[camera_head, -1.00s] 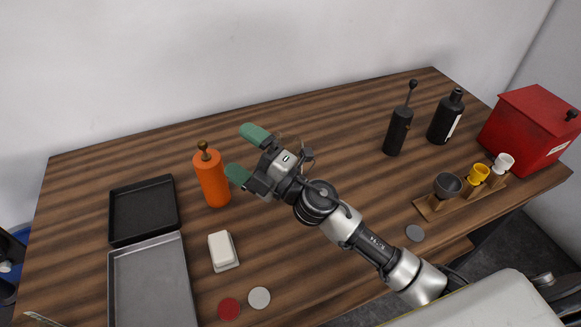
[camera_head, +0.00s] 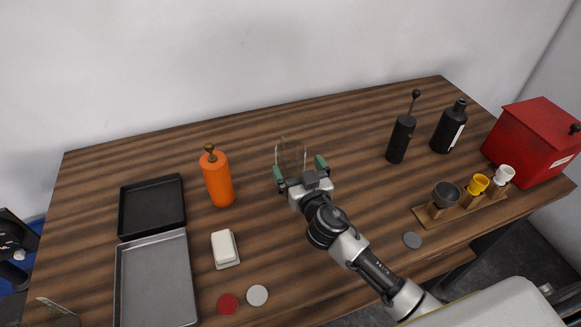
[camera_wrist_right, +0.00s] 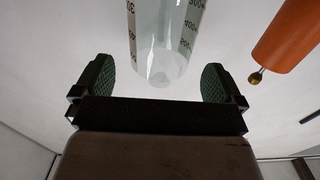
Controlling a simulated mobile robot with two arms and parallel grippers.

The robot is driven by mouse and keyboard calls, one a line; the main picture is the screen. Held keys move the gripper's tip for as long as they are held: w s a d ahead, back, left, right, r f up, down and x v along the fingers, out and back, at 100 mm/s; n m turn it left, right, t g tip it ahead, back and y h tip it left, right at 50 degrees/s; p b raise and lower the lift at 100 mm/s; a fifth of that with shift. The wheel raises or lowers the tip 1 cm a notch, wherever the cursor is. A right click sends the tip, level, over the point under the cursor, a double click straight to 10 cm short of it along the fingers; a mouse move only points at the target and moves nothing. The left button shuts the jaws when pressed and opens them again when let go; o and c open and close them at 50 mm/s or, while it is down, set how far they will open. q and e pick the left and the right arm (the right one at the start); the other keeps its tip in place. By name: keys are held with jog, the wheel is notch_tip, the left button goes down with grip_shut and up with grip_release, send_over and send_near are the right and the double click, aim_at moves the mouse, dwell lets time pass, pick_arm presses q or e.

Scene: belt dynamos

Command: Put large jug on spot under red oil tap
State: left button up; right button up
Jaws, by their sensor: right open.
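A clear, see-through jug with scale marks (camera_head: 290,154) stands on the table in the middle of the head view. It also shows in the right wrist view (camera_wrist_right: 163,45), between and beyond the finger tips. My right gripper (camera_head: 300,168) is open, its green fingers (camera_wrist_right: 156,80) spread on either side of the jug's near side, with gaps to both. A red disc (camera_head: 228,304) lies flat at the front of the table. I cannot make out a red oil tap for certain. My left gripper is not in view.
An orange bottle (camera_head: 217,180) stands left of the jug. A white block (camera_head: 224,247), black tray (camera_head: 151,207), grey tray (camera_head: 156,285) and pale disc (camera_head: 257,295) lie left. Black bottles (camera_head: 400,140), a cup rack (camera_head: 432,216) and a red box (camera_head: 532,140) stand right.

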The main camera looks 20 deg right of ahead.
aim_at(291, 156)
jog(key=w+p, duration=0.1)
jog(key=w, duration=0.4)
jog(key=shift+a+f, duration=0.1)
jog(key=shift+a, duration=0.05)
jog(key=shift+s, duration=0.1)
jog(key=c, duration=1.2)
jog(key=shift+c, duration=1.4)
